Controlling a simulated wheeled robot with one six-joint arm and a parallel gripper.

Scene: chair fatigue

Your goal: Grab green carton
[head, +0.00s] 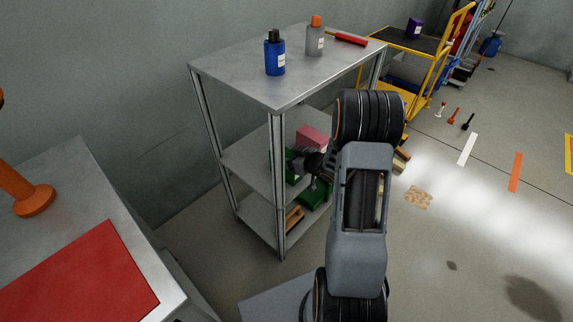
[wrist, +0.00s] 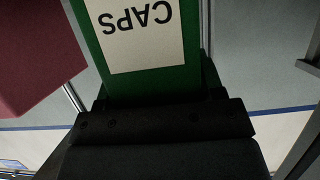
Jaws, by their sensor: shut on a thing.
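The green carton (wrist: 168,82) fills the upper middle of the wrist view. It carries a white label that reads "CAPS", upside down in this view. My gripper (wrist: 160,105) is shut on the carton, with the dark jaws across its near end. In the head view, part of the green carton (head: 292,168) shows at the middle shelf of the metal rack, next to my gripper (head: 308,168). My arm hides much of the right side there. I cannot tell whether the carton touches the shelf.
A pink-red box (head: 312,139) stands beside the carton on the metal rack (head: 237,160). A green bin (head: 315,196) sits lower. Blue (head: 275,56) and grey (head: 315,40) bottles stand on top. Rack posts are close to my arm. Floor to the right is mostly open.

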